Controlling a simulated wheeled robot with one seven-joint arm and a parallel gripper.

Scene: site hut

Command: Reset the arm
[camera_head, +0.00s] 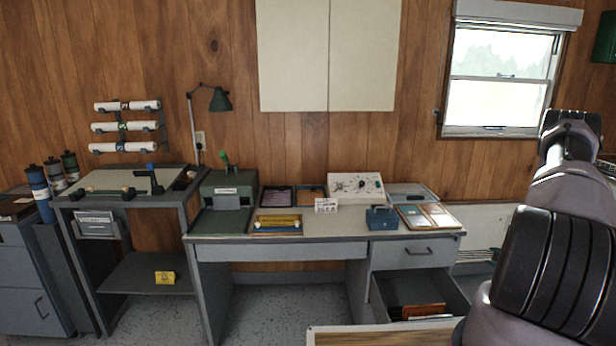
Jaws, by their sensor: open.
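My arm rises along the right edge of the head view, with a large black ribbed joint close to the camera. At its upper end is my gripper (571,116), a dark wide piece below the window. It is open, and I see nothing held in it. It is raised, apart from the desk and its items. Its fingertips are small and seen from behind, so their detail is hard to make out.
A grey desk (330,252) holds a blue box (381,218), a white control box (355,187) and trays. Its lower drawer (420,290) is open with an orange item (424,311) inside. A drafting stand (140,270) is left. A light tabletop edge (385,334) is near.

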